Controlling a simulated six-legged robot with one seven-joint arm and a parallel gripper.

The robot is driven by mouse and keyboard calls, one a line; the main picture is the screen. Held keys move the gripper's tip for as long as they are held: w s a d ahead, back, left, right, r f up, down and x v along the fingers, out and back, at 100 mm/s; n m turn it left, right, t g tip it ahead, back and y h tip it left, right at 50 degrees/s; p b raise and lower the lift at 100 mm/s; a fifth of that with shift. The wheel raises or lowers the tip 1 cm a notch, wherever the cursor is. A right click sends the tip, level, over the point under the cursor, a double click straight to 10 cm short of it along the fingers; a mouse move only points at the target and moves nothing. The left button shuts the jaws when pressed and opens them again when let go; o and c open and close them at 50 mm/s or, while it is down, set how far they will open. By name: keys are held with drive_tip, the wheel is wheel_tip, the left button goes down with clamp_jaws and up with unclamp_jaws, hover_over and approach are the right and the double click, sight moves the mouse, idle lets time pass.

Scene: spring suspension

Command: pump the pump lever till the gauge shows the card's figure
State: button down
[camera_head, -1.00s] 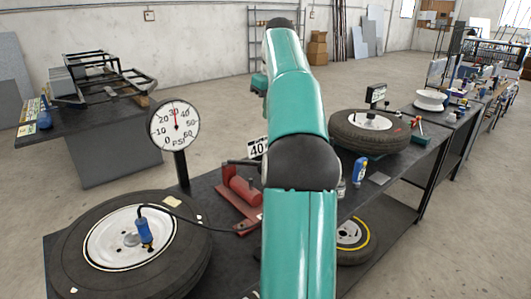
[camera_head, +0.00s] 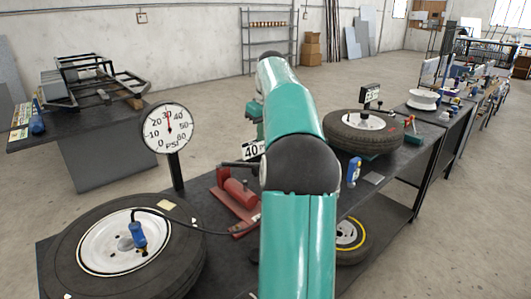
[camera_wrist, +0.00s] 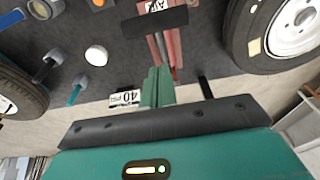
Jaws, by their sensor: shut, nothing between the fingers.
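The gauge (camera_head: 167,127) is a round white PSI dial on a black post, its needle pointing near 30. The card (camera_head: 252,150) reads 40 and stands behind the pump; the wrist view shows it upside down as 40 PSI (camera_wrist: 126,98). The red pump (camera_head: 240,197) lies on the bench, with a dark lever (camera_head: 232,165) at its top, partly hidden by my arm. In the wrist view, my green gripper (camera_wrist: 158,72) is shut and empty, close to the red pump parts (camera_wrist: 166,45). I cannot tell whether it touches the lever.
A wheel (camera_head: 75,240) lies at the front left, with a blue-handled chuck (camera_head: 138,236) and a hose to the pump. Another tyre (camera_head: 345,140) lies on the bench to the right, with a blue bottle (camera_head: 353,170) nearby.

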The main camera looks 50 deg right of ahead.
drive_tip(key=f, duration=0.2)
drive_tip(key=s+f, duration=0.1)
drive_tip(key=f, duration=0.3)
drive_tip(key=shift+s+a, duration=0.2)
drive_tip(key=shift+s, duration=0.15)
